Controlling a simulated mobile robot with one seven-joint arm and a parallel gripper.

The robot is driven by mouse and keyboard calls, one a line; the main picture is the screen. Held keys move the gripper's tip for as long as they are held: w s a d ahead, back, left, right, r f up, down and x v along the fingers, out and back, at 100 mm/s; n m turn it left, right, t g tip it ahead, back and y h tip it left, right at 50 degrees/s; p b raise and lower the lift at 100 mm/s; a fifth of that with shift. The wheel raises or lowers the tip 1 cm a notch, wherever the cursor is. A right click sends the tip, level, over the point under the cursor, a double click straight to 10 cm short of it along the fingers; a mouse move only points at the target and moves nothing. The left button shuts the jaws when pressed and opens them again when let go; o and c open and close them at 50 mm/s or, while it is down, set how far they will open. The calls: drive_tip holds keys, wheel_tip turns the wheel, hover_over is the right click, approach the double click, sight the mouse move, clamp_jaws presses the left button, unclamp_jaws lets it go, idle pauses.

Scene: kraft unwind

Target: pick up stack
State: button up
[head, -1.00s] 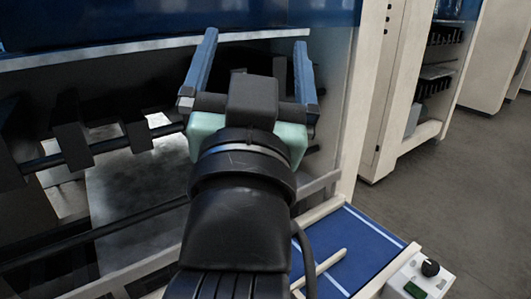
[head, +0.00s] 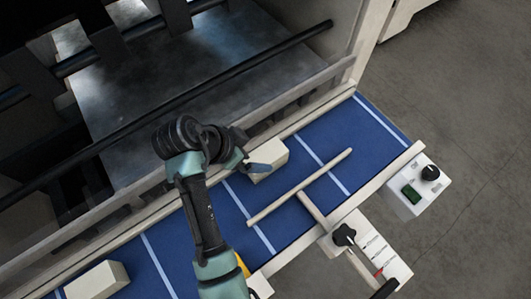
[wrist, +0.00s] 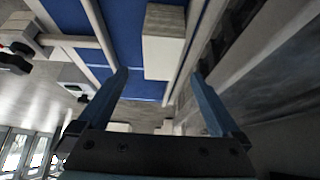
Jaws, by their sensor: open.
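A cream, box-shaped stack (head: 268,158) lies on the blue belt (head: 322,137), close to the machine's front rail. In the wrist view the stack (wrist: 164,55) shows ahead of my gripper (wrist: 160,74), roughly between the two blue fingers. The fingers are spread apart with nothing held. In the head view my gripper (head: 250,155) is at the left side of the stack and covers part of it. I cannot tell whether a finger touches it. A second cream stack (head: 97,281) lies on the belt at the lower left.
A pale T-shaped bar (head: 300,187) lies across the belt, right of the nearer stack. A control box (head: 418,187) with a black knob stands at the belt's right end. The machine's rail and dark roller (head: 200,88) run behind the belt.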

sight(264, 155)
drive_tip(key=x, duration=0.2)
drive_tip(key=shift+w+f, duration=0.2)
drive_tip(key=shift+p+x, duration=1.45)
drive_tip(key=shift+x, duration=1.05)
drive_tip(key=shift+s+f, duration=0.1)
drive_tip(key=shift+s, duration=0.05)
drive_tip(key=c, duration=1.5)
wheel_tip(264, 155, up, 10)
drive_tip(key=b, duration=0.3)
drive_tip(key=shift+f, duration=0.15)
drive_tip(key=shift+f+b, duration=2.6)
drive_tip(key=shift+f, duration=0.9)
drive_tip(key=shift+s+d+f+p, duration=0.1)
drive_tip(key=shift+s+d+p, duration=0.35)
drive_tip(key=shift+s, duration=0.2)
drive_tip(key=o, duration=1.5)
